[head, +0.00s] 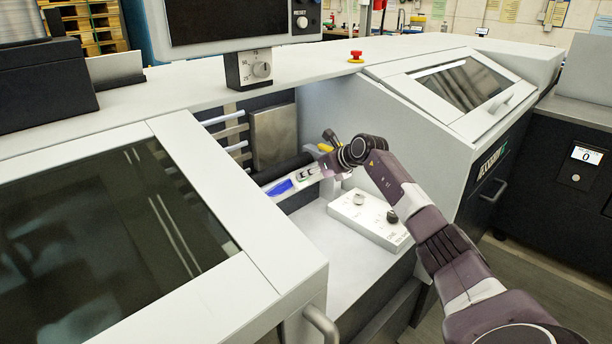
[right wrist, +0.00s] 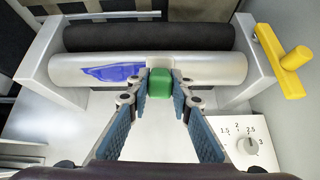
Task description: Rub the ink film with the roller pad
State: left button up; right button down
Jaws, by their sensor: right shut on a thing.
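The ink film (right wrist: 112,73) is a glossy blue patch on the left part of a silver roller (right wrist: 215,70) in the right wrist view. It also shows as a blue patch (head: 279,187) in the head view. My right gripper (right wrist: 161,84) is shut on the green roller pad (right wrist: 160,88), between its blue-lined fingers. The pad overlaps the front of the silver roller at the right end of the blue patch; whether it touches I cannot tell. In the head view my right gripper (head: 328,168) reaches into the machine's recess; the pad is hidden there. My left gripper is not in view.
A black roller (right wrist: 150,37) lies behind the silver one. A yellow handle (right wrist: 291,75) stands at the right end bracket. A white panel with knobs (head: 370,218) sits below my right wrist. A grey-white hood (head: 375,110) bounds the recess on the right.

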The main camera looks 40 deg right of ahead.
jog(key=shift+a+r, duration=0.1)
jog(key=shift+a+p, duration=0.65)
jog(key=shift+p, duration=0.15)
pick_arm(q)
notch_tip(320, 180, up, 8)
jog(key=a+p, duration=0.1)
jog(key=p, duration=0.5)
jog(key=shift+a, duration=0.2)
pick_arm(e)
jog(key=a, duration=0.9)
jog(key=shift+s, duration=0.4)
pick_arm(q)
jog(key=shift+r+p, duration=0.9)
jog(key=shift+p, duration=0.15)
pick_arm(e)
jog(key=shift+s+a, duration=0.15)
jog(key=shift+a, duration=1.45)
